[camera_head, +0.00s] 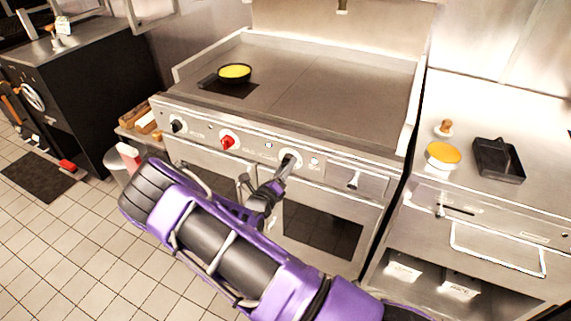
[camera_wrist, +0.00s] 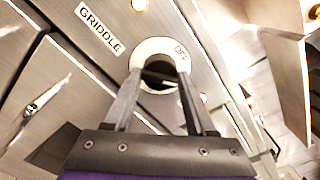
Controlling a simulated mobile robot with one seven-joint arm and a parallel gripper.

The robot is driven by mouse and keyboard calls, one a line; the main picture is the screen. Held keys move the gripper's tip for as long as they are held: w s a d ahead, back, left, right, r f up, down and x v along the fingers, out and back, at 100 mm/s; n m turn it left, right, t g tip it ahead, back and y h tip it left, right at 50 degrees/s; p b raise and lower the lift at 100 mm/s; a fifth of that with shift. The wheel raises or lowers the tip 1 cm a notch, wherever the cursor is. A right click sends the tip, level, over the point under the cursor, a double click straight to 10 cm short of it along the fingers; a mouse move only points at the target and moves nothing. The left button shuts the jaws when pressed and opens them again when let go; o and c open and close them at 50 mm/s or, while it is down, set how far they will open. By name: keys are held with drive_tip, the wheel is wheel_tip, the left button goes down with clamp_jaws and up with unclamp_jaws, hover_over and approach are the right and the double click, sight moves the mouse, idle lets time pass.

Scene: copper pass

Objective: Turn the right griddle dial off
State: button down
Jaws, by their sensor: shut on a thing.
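The right griddle dial (camera_head: 291,157) is on the front panel of the griddle, with a pale round bezel. In the wrist view the dial (camera_wrist: 154,48) has a dark knob inside a white ring marked OFF, beside a GRIDDLE label. My gripper (camera_head: 284,170) reaches the dial from the front. In the wrist view the two fingers of my gripper (camera_wrist: 161,76) lie on either side of the knob and are shut on it. The fingers and arm hide part of the knob, and its exact pointing cannot be told.
The griddle top (camera_head: 330,85) carries a black pan (camera_head: 235,73) with yellow contents. A red dial (camera_head: 227,142) and a black dial (camera_head: 178,126) sit left on the panel. A right counter holds a yellow-topped bowl (camera_head: 443,155) and black tray (camera_head: 497,158). Tiled floor is open at left.

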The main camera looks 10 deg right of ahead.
drive_tip(key=n+p, duration=0.2)
drive_tip(key=n, duration=0.8)
drive_tip(key=shift+n, duration=0.4)
idle(0.4)
drive_tip(key=shift+c, duration=1.2)
unclamp_jaws()
drive_tip(key=shift+s, duration=0.1)
drive_tip(key=v, duration=1.7)
drive_tip(key=shift+s+a+r, duration=0.1)
